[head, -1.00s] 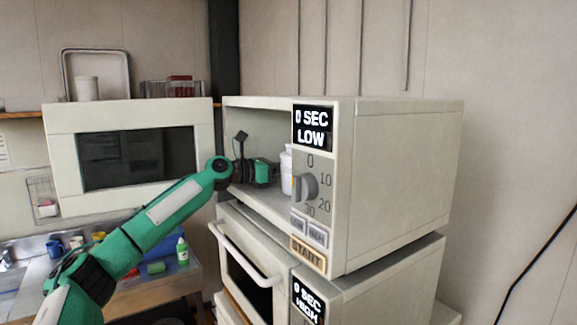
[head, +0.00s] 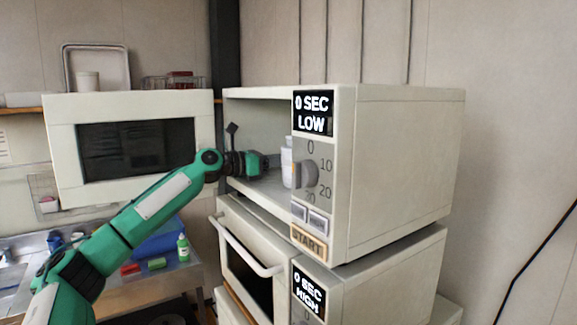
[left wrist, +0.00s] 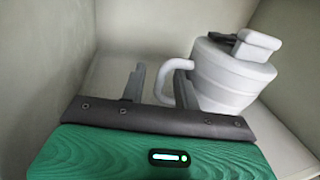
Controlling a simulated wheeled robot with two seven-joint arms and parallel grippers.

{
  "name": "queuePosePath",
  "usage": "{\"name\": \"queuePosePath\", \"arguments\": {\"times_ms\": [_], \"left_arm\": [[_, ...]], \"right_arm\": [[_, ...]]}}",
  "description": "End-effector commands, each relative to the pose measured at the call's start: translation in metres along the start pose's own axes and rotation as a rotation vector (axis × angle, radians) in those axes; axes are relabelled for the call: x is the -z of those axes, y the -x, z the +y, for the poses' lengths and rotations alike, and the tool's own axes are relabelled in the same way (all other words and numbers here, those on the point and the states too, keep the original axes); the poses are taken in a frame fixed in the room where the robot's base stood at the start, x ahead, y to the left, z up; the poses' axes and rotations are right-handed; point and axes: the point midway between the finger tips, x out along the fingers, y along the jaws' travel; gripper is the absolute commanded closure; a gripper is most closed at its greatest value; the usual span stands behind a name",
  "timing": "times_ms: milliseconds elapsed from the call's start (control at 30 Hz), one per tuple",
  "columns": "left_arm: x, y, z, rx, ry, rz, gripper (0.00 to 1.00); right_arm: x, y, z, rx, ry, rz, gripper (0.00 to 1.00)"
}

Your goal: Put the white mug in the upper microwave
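The white mug (head: 287,165) stands inside the open upper microwave (head: 405,170), partly hidden behind the control panel in the head view. In the left wrist view the mug (left wrist: 232,78) is at the right, its handle facing my fingers, with a dark and pale piece at its top. My left gripper (head: 266,162) reaches into the cavity beside the mug. In the left wrist view the left gripper (left wrist: 160,88) is open. Its right finger is at the handle loop and its left finger is clear of it. I cannot tell whether they touch. My right gripper is not in view.
The upper microwave's door (head: 60,150) is swung wide open to the left. A lower microwave (head: 385,275) with a closed door sits beneath.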

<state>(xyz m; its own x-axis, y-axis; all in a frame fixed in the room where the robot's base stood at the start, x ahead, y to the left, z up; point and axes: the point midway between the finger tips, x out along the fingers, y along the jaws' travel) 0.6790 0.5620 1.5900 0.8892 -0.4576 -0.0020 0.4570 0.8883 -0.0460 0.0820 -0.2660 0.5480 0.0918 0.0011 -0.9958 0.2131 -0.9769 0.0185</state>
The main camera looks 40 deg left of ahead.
Motion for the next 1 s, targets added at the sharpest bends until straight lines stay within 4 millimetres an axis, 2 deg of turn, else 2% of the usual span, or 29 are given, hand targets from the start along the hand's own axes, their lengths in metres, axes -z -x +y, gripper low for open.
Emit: {"name": "queuePosePath", "arguments": {"times_ms": [33, 100, 400, 1000], "left_arm": [[0.006, 0.009, 0.002, -0.003, -0.002, 0.0, 0.69], [0.006, 0.019, 0.001, -0.003, -0.003, 0.0, 0.69], [0.002, 0.046, 0.001, -0.001, -0.001, 0.0, 0.69], [0.0, 0.049, 0.0, 0.0, -0.001, 0.0, 0.69]], "right_arm": [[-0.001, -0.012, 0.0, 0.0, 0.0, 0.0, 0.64], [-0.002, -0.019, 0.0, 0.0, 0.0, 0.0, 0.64], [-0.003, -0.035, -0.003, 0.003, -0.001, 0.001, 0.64], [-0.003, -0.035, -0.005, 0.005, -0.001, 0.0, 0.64]]}}
